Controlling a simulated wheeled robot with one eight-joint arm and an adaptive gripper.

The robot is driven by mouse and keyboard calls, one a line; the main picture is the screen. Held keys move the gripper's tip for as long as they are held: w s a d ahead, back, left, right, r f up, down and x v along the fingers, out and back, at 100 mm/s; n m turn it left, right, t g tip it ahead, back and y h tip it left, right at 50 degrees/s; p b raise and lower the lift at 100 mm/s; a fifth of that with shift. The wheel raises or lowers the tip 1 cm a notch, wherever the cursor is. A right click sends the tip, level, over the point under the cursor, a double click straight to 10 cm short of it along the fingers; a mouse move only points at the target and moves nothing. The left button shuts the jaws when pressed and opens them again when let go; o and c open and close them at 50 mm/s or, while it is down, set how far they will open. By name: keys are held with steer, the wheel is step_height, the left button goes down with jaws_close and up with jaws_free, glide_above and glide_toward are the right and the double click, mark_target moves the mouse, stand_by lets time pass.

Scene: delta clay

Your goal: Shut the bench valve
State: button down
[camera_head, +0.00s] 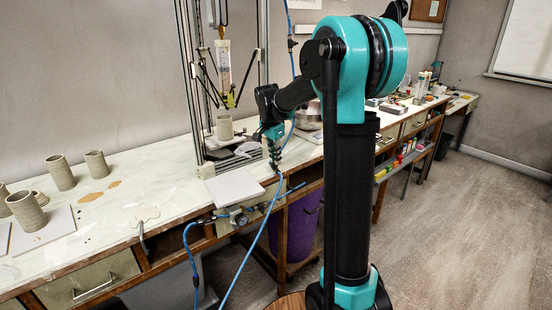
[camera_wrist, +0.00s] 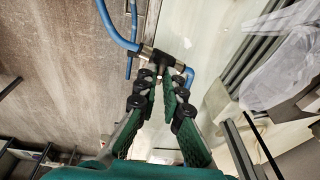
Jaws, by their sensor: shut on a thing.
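The bench valve (camera_wrist: 163,60) shows in the wrist view as a small metal fitting with a dark middle, between two blue hose ends. My gripper (camera_wrist: 162,76) reaches it from below in that view, its two green fingers with black joints close on either side of the valve. It is shut on the valve; the exact part between the fingertips is hard to make out. In the head view my gripper (camera_head: 275,164) points down at the bench's front edge, beside a blue hose (camera_head: 279,185).
A white board (camera_head: 235,187) lies left of my gripper. A metal frame (camera_head: 188,80) with a hanging extruder (camera_head: 223,65) stands behind. Clay cups (camera_head: 60,172) stand at left; a purple bin (camera_head: 302,225) is below.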

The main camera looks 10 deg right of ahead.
steer(key=shift+w+m+g+h, duration=0.15)
steer(key=shift+m+g+h, duration=0.25)
steer(key=shift+m, duration=1.1)
steer(key=c, duration=1.6)
jaws_free()
steer(key=shift+c, duration=0.2)
steer(key=shift+r, duration=0.1)
steer(key=v, duration=1.2)
steer(key=shift+w, duration=0.15)
steer(key=shift+d, duration=0.1)
